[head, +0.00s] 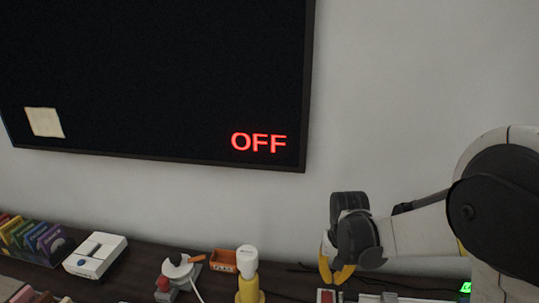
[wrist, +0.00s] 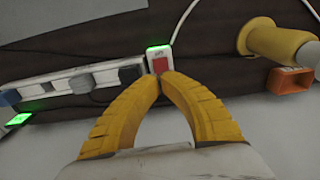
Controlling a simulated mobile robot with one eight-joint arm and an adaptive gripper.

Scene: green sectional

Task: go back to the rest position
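My gripper (head: 334,282) is at the lower right in the head view, pointing down over the dark shelf. In the wrist view its two yellow fingers (wrist: 163,76) curve together and their tips meet, with nothing seen between them. Just beyond the tips is a small white switch box with a red button (wrist: 161,66) and a green light at its top. The red button also shows below the gripper in the head view (head: 326,296). I cannot tell whether the tips touch it.
A power strip (wrist: 40,90) with a plug lies beside the switch. A yellow white-topped object (head: 247,281), an orange box (head: 223,260) and a white console (head: 96,255) stand to the left. A large dark screen (head: 150,70) reading OFF hangs above; the wall right of it is bare.

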